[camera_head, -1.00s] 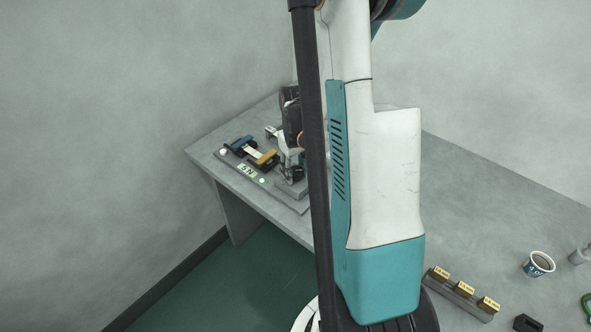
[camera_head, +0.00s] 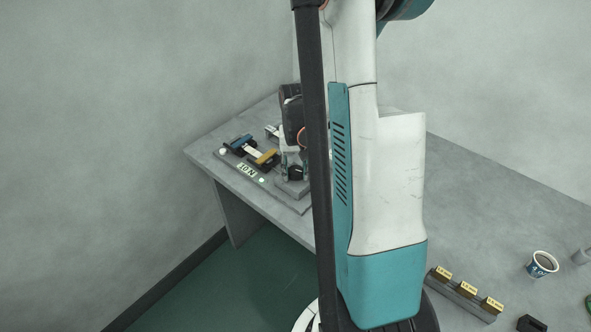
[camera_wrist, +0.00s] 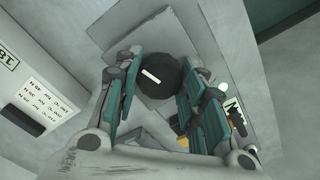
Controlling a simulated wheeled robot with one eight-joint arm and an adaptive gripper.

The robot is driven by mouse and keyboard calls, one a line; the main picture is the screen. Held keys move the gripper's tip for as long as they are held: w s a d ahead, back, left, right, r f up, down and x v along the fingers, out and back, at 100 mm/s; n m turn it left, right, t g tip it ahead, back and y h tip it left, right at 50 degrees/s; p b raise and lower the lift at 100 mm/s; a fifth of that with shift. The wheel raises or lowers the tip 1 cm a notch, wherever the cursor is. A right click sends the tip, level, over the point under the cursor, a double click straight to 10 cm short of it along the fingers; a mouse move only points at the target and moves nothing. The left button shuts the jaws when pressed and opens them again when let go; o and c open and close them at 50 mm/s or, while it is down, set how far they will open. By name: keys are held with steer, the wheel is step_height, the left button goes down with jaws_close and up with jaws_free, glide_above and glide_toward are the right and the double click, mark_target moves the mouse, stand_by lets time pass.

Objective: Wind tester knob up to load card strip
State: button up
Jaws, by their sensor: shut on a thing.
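The tester (camera_head: 297,204) is a grey plate on the table's left end. A white card strip (camera_head: 253,152) spans between a blue clamp (camera_head: 240,144) and a yellow clamp (camera_head: 266,158). A small pale green display (camera_head: 246,170) on the plate, upside down here, seems to read 10 N. The knob (camera_wrist: 160,78) is round and black with a white mark, on a grey block. My gripper (camera_head: 293,167) is shut on the knob, with fingers on opposite sides in the wrist view. In the head view the fingers and my arm partly hide the knob.
On the right of the table are a grey rack (camera_head: 463,302) with several brass-coloured blocks, a cup (camera_head: 542,263) with dark liquid, and a small black object (camera_head: 530,324). My arm covers the middle.

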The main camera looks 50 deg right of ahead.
mark_target(295, 170)
stand_by(0.3)
steer(key=o, duration=1)
steer(key=shift+o, duration=0.2)
step_height(295, 170, up, 12)
stand_by(1.3)
